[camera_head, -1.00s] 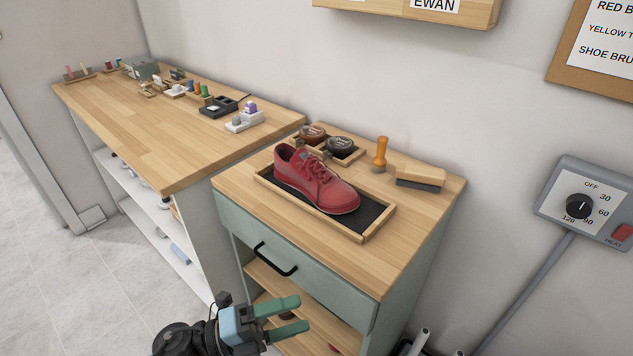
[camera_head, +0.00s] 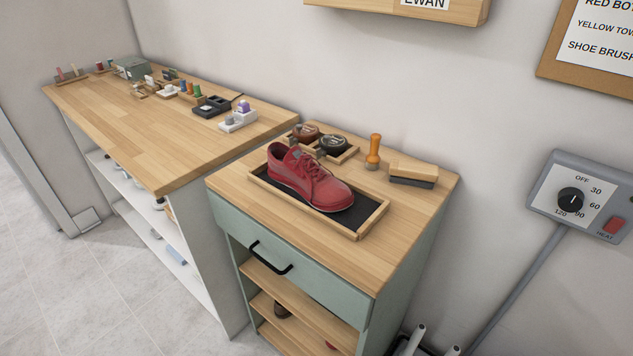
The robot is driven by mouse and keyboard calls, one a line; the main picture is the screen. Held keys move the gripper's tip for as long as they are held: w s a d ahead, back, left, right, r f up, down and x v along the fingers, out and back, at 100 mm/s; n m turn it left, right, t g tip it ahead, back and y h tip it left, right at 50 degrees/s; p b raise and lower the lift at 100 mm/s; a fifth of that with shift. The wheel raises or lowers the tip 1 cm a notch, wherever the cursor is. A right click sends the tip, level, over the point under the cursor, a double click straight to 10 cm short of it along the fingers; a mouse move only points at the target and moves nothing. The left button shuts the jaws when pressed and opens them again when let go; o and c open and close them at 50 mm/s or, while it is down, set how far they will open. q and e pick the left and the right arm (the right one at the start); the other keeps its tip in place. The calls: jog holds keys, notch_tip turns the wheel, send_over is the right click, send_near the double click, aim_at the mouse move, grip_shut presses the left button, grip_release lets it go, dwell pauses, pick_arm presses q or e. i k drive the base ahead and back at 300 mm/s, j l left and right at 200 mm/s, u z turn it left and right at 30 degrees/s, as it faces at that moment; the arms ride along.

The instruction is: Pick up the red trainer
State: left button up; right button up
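The red trainer (camera_head: 311,180) sits upright in a shallow wooden tray (camera_head: 375,218) with a dark lining. The tray lies on the wooden top of a green cabinet (camera_head: 290,243). The trainer's toe points to the lower right and its heel to the upper left. Nothing covers the trainer. Neither of my grippers shows in the head view now.
A longer bench (camera_head: 150,135) with small items stands at left. The cabinet top's front right is clear. A dial box (camera_head: 579,199) hangs at right.

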aim_at(295, 169)
jog(key=j+z, duration=0.25)
jog(key=z, duration=0.15)
jog(key=k+j+z, duration=0.15)
jog(key=z, duration=0.25)
jog(key=k+j+z, duration=0.1)
jog(key=j+z, duration=0.15)
jog(key=z, duration=0.15)
